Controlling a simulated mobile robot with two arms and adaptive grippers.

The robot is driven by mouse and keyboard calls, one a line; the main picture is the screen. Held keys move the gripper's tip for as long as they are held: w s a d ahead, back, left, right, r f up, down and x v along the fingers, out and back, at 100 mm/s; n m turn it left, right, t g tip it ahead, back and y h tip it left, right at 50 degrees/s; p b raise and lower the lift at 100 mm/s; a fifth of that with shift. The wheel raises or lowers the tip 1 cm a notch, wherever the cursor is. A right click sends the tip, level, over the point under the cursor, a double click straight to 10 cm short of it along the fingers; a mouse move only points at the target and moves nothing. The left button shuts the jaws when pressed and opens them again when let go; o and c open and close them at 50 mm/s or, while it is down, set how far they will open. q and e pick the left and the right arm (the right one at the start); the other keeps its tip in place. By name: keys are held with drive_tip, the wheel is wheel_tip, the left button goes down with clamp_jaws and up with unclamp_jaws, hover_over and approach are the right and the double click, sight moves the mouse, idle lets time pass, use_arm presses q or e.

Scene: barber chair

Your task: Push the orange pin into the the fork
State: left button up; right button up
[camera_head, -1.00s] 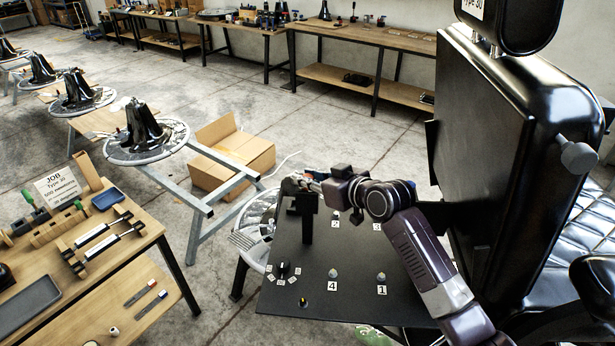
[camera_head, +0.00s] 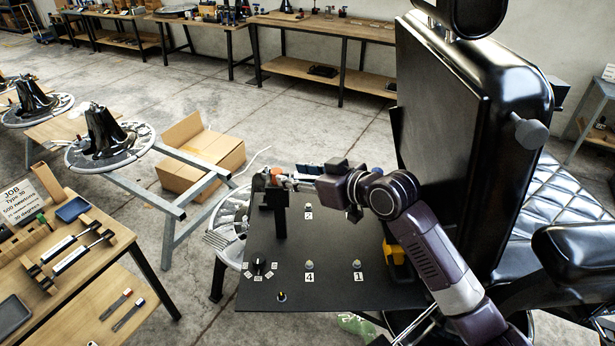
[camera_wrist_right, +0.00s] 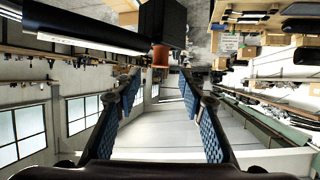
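The orange pin (camera_wrist_right: 160,56) shows in the right wrist view as a short orange-brown cylinder at a black block (camera_wrist_right: 163,22), probably the fork. In the head view, a small orange patch (camera_head: 276,174) shows at the top of a black upright post (camera_head: 280,218) on the dark panel. My right gripper (camera_wrist_right: 160,80) is open, its two blue-padded fingers apart, with the pin beyond and between the tips. In the head view the right gripper (camera_head: 292,179) reaches left towards the post top. How deep the pin sits is unclear. My left gripper is not in view.
The dark panel (camera_head: 330,288) carries a knob (camera_head: 259,267) and numbered buttons. A wooden tool table (camera_head: 95,270) is at left; a cardboard box (camera_head: 200,155) lies on the floor behind.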

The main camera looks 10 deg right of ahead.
drive_tip(key=shift+v, duration=2.15)
drive_tip(key=s+d+f+m+g+h, duration=0.2)
drive_tip(key=s+d+f+h, duration=0.1)
drive_tip(key=s+f, duration=0.7)
drive_tip(key=s+d+f+m+g+h, duration=0.1)
drive_tip(key=s+d+f+g+h, duration=0.15)
drive_tip(key=s+f, duration=0.8)
drive_tip(key=s+d+f+m+g+h, duration=0.1)
drive_tip(key=s+d+f, duration=0.25)
drive_tip(key=s, duration=0.35)
drive_tip(key=s+d+f+m+g+h, duration=0.2)
drive_tip(key=s+d, duration=0.3)
drive_tip(key=s, duration=0.3)
wheel_tip(320, 180, down, 30)
drive_tip(key=s+b, duration=0.2)
drive_tip(key=b, duration=0.3)
drive_tip(key=s+d+f+g+b, duration=0.2)
drive_tip(key=s+f+b, duration=0.1)
drive_tip(key=s+f, duration=1.4)
wheel_tip(320, 180, down, 2)
drive_tip(key=shift+d+f+n, duration=0.25)
drive_tip(key=shift+n, duration=0.05)
